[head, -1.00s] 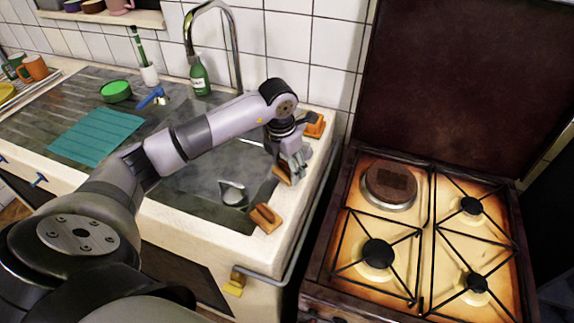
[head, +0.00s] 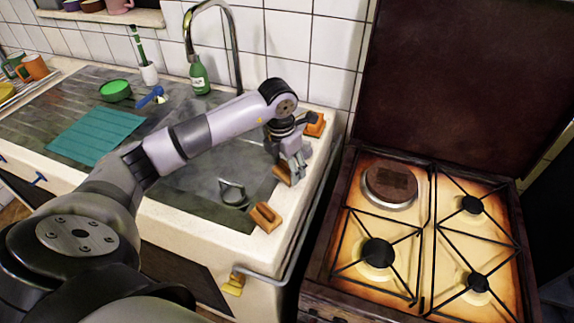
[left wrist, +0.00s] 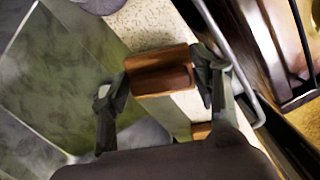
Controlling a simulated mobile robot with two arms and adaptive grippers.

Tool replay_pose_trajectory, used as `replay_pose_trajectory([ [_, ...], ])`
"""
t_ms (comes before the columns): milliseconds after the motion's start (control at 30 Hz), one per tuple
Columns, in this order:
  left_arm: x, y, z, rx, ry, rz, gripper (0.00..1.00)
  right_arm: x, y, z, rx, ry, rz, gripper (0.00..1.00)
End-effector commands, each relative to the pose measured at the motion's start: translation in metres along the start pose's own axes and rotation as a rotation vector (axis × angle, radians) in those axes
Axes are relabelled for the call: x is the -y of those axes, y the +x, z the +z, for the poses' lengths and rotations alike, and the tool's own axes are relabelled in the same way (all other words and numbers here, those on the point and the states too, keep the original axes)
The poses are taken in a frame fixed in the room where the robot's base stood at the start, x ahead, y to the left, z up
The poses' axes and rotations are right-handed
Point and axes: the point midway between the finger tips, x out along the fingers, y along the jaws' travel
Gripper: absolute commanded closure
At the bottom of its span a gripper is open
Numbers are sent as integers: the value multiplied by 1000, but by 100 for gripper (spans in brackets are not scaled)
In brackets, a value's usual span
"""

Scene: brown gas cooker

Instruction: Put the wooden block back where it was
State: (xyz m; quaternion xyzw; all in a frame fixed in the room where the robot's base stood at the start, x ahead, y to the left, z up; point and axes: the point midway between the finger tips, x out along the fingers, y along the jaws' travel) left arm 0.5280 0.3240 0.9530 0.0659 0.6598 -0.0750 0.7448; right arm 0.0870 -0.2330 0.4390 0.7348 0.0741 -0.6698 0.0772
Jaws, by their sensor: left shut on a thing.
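My left gripper (head: 293,172) is over the right end of the counter, beside the sink. It is shut on a brown wooden block (head: 281,174), partly hidden by the fingers in the head view. In the left wrist view the held block (left wrist: 160,72) lies between the two fingers (left wrist: 163,88), one at each end. Whether it touches the counter I cannot tell. A second wooden block (head: 265,217) lies on the counter's front corner, apart from the gripper. An orange-brown block (head: 315,125) stands at the back, behind the gripper. My right gripper is not in view.
The sink basin (head: 205,190) is left of the gripper, with a tap (head: 235,50) and green bottle (head: 199,76) behind. A metal rail (head: 300,232) runs round the counter edge. The brown gas cooker (head: 415,235) stands to the right, lid up.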

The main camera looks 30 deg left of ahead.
Motion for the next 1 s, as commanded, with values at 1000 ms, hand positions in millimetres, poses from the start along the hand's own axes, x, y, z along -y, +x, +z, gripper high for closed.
replay_pose_trajectory([
  [1000, 0, 13, -1, 0, 0, 0, 41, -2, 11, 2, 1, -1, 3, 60],
])
